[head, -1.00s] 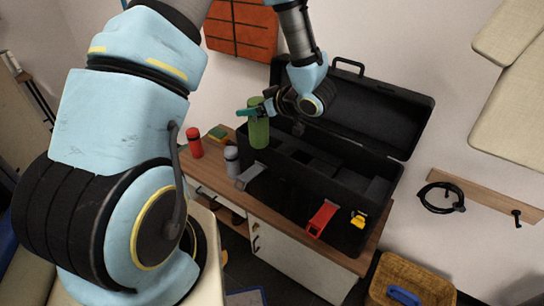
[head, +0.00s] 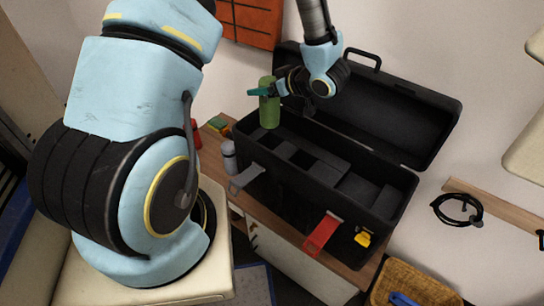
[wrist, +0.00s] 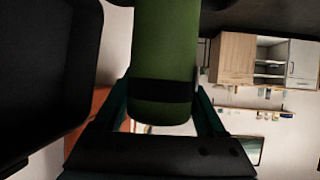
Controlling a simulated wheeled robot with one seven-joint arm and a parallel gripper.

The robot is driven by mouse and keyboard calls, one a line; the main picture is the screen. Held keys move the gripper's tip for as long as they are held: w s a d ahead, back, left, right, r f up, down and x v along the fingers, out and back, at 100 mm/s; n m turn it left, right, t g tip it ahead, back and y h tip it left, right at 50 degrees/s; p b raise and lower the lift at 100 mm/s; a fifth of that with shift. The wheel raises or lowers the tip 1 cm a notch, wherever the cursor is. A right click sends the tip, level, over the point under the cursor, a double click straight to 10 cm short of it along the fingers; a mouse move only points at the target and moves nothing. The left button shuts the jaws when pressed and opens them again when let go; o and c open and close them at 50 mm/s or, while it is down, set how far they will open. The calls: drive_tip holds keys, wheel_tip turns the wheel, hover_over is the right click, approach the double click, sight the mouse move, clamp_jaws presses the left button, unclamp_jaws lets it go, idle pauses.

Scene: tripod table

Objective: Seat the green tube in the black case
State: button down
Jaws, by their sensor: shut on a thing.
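The black case (head: 325,205) stands on the table with its lid (head: 400,110) open at the back. Dividers split its inside into several compartments. My gripper (head: 264,91) is shut on the green tube (head: 269,112), high on its body. The tube is about upright over the case's left end. Its lower end shows against the case's dark interior; I cannot tell whether it is inside or just above. In the wrist view the tube (wrist: 165,45), with a black band, stands between the teal fingers of my gripper (wrist: 165,108).
A grey bottle (head: 229,157) and a partly hidden red bottle (head: 196,133) stand left of the case. A wicker basket (head: 425,288) sits lower right.

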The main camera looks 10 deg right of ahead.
sight(264, 103)
wheel_tip(264, 103, down, 5)
drive_tip(key=b, duration=0.2)
drive_tip(key=shift+f+b, duration=0.15)
drive_tip(key=shift+b, duration=0.25)
drive_tip(key=shift+f+p, duration=0.6)
drive_tip(key=shift+f, duration=4.5)
drive_tip(key=shift+f, duration=0.1)
